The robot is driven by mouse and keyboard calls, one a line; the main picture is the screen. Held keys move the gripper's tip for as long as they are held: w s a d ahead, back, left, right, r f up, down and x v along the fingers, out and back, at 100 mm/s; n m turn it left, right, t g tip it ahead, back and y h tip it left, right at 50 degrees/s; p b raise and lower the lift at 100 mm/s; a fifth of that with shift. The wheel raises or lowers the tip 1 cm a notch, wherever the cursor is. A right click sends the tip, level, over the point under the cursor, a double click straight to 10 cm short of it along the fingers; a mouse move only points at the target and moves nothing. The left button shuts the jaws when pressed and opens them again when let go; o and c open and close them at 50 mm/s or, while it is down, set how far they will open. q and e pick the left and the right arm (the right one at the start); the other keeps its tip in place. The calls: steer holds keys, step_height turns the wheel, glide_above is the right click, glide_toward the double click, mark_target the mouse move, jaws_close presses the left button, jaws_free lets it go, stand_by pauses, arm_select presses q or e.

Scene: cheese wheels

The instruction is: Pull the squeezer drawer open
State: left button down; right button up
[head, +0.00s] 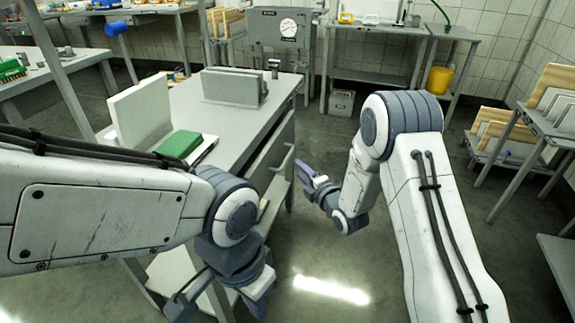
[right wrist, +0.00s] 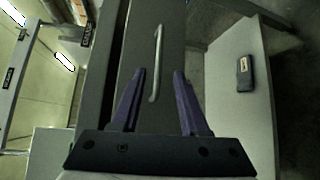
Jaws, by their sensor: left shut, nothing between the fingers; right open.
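The squeezer drawer (right wrist: 135,45) shows in the right wrist view as a dark grey front with a slim pale bar handle (right wrist: 156,62). In the head view the drawer front (head: 268,155) is in the side of the grey workbench and looks flush with it. My right gripper (head: 308,180) is open beside the bench. In the right wrist view its purple fingers (right wrist: 159,75) stand on either side of the handle's picture; I cannot tell whether they touch it. My left gripper (head: 262,290) is shut and empty, low by the bench's near end.
The workbench (head: 190,100) carries upright grey plates (head: 235,86) and a green block (head: 178,144). A lower shelf (right wrist: 248,110) holds a small dark object (right wrist: 244,74). A rack with boards (head: 550,100) stands at the right. The floor right of the bench is open.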

mark_target(287, 158)
steer(key=b+x, duration=0.1)
steer(key=x, duration=0.8)
steer(key=shift+w+a, duration=0.25)
steer(key=shift+w, duration=0.05)
jaws_close()
stand_by(1.0)
